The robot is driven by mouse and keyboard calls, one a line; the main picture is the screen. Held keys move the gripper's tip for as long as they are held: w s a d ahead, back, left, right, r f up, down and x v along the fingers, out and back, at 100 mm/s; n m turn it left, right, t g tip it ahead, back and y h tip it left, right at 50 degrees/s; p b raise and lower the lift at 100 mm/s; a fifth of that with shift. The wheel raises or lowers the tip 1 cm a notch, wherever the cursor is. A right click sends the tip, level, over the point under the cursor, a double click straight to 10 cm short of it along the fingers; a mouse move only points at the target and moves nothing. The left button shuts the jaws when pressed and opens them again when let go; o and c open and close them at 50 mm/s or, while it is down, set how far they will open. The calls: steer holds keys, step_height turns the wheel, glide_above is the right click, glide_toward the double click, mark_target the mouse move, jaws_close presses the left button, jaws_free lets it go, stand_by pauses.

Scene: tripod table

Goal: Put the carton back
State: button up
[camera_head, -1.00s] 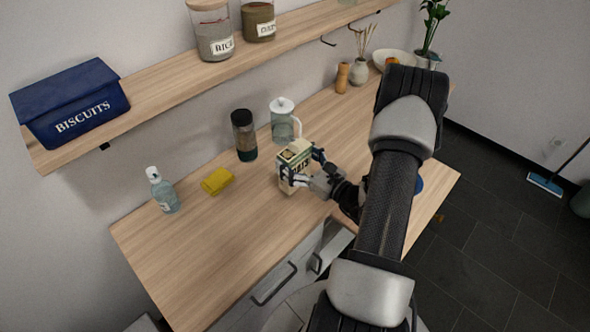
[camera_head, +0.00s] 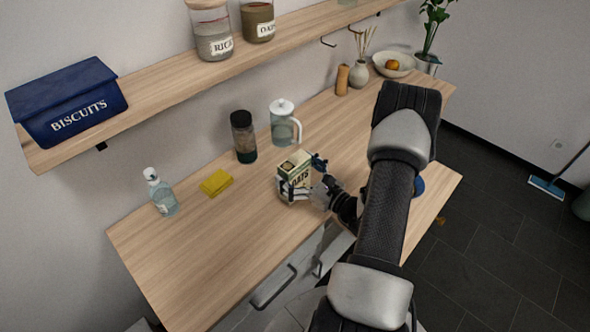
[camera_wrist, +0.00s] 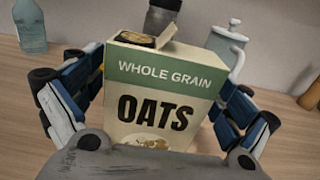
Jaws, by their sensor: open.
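The carton (camera_head: 296,172) is a cream box with a green band, marked "WHOLE GRAIN OATS", standing upright on the wooden counter. In the wrist view the carton (camera_wrist: 165,95) fills the middle, its top flap raised beside a round opening. My gripper (camera_head: 304,176) is open around it in the head view. In the wrist view my gripper (camera_wrist: 160,100) has one finger at each side of the carton. The left finger is close to the carton's edge; I cannot tell whether either finger touches. The carton's lower part is hidden by my gripper's body.
A wooden shelf (camera_head: 165,82) above holds a blue biscuits tin (camera_head: 70,105), a rice jar (camera_head: 211,35) and an oats jar (camera_head: 258,20). Behind the carton stand a dark-lidded jar (camera_head: 243,137) and a glass pitcher (camera_head: 284,126). A yellow sponge (camera_head: 216,183) and bottle (camera_head: 161,194) are left.

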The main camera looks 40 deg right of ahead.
stand_by(0.3)
steer(key=shift+r, duration=0.25)
steer(key=s+p, duration=0.2)
steer(key=s, duration=1)
steer(key=shift+d, duration=0.45)
steer(key=shift+f, duration=0.1)
